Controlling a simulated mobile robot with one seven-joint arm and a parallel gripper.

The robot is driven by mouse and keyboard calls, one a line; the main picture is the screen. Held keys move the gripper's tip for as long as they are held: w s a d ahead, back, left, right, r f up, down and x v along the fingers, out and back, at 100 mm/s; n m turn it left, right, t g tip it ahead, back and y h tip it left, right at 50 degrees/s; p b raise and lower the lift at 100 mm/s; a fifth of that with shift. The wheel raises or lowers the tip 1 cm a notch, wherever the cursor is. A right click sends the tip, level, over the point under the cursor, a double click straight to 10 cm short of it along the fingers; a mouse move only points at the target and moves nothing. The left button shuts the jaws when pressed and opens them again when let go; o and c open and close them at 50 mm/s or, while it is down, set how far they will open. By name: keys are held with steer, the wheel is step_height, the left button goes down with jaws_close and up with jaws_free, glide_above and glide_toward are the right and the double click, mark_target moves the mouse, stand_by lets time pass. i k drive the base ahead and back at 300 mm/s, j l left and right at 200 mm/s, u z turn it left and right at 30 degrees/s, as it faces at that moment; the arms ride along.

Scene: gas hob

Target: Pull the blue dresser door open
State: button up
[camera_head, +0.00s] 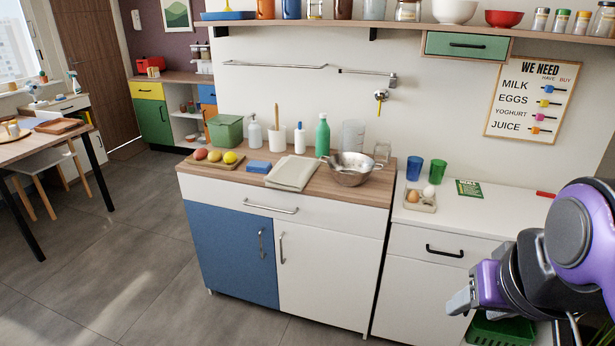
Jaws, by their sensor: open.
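The blue dresser door (231,254) is the left front panel of the wooden-topped dresser and looks closed. Its silver vertical handle (261,243) is on the panel's right side. The white door (328,274) beside it has its own vertical handle (282,248) close by. My gripper (459,302) is at the lower right, in front of the white cabinet, well to the right of the blue door and apart from it. It is open, and I see nothing held. Its fingers point left, and part of it is hidden behind my arm's purple links.
A wide drawer (283,211) with a horizontal handle is above both doors. A metal bowl (351,169), a folded cloth (292,173) and a fruit board (213,160) rest on top. The floor (130,260) left of the dresser is clear.

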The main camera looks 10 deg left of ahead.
mark_target(236, 254)
steer(key=u, duration=1.15)
steer(key=i, duration=0.5)
